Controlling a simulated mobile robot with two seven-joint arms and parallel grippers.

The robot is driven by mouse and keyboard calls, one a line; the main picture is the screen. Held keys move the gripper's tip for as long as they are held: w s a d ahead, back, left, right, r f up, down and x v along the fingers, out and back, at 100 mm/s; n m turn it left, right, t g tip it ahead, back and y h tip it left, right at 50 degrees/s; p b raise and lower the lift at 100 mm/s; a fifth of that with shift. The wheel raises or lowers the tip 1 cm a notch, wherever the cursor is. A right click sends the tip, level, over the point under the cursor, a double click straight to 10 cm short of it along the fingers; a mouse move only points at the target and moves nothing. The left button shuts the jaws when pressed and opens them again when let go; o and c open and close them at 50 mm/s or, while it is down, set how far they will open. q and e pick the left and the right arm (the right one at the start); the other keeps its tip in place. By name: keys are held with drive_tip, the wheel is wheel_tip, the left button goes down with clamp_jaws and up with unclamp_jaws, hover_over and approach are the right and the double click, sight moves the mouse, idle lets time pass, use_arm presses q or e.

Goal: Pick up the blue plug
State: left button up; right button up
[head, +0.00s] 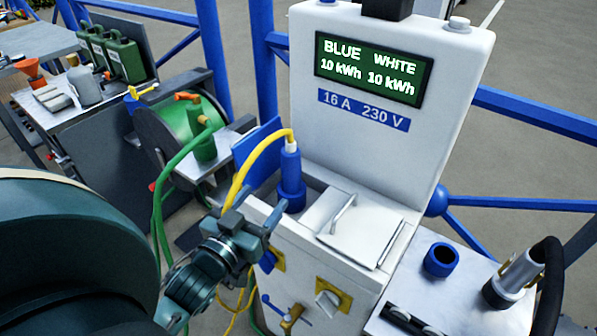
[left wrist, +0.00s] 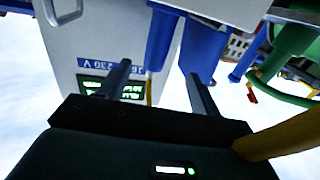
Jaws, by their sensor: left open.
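The blue plug (head: 290,172) stands upright in a blue socket in the left well of the white power pedestal (head: 305,120). A yellow cable (head: 262,142) leaves its top and arcs down to the left. My left gripper (head: 258,208) is open and empty, in front and to the left of the plug, lower in the picture. In the left wrist view the scene is upside down, and a blue upright part that looks like the plug (left wrist: 162,38) shows beyond and between my open fingers (left wrist: 158,82). My right gripper is not in view.
A closed white lid (head: 360,228) with a handle covers the well beside the plug. A blue flap (head: 257,152) stands left of the plug. A green hose reel (head: 185,135) is further left. A blue ring (head: 441,260) and a black hose (head: 551,285) are at right.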

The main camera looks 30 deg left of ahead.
sight(286, 174)
use_arm(q)
drive_tip(key=w, duration=0.6)
drive_tip(key=shift+w+a+p, duration=0.15)
drive_tip(key=shift+a+p, duration=0.05)
drive_tip(key=shift+p, duration=0.1)
drive_tip(key=w, duration=0.5)
drive_tip(key=shift+w+a+f, duration=0.1)
drive_tip(key=shift+w+f, duration=0.05)
drive_tip(key=shift+w, duration=0.15)
drive_tip(key=c, duration=1.2)
drive_tip(key=shift+c, duration=0.2)
